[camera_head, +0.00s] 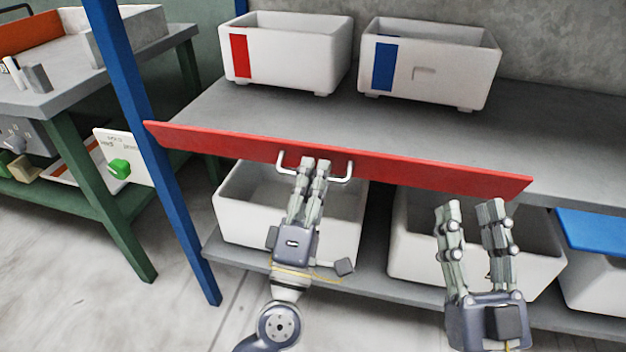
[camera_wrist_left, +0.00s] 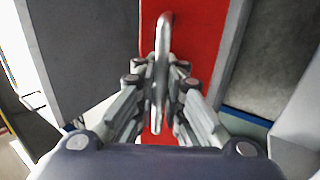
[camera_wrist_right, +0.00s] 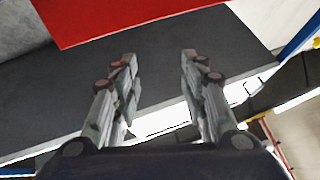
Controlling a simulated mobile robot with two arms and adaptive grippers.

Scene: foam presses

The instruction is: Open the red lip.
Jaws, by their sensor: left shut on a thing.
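The red lip (camera_head: 430,176) is a long flat red panel along the front edge of the grey shelf. It carries a pale bar handle (camera_head: 345,172) near its left half. My left gripper (camera_head: 316,165) is shut on this handle. In the left wrist view the fingers (camera_wrist_left: 161,85) close around the handle (camera_wrist_left: 163,45), with the red lip (camera_wrist_left: 205,30) behind. My right gripper (camera_head: 474,208) is open and empty, in front of and below the lip's right part. In the right wrist view its fingers (camera_wrist_right: 160,65) are apart, and the red lip (camera_wrist_right: 110,18) crosses the top.
On the upper shelf (camera_head: 270,118) stand a white bin with a red mark (camera_head: 285,62) and one with a blue mark (camera_head: 440,75). White bins (camera_head: 235,212) fill the lower shelf. A blue post (camera_head: 150,140) rises at the left, beside a green-legged table (camera_head: 110,200).

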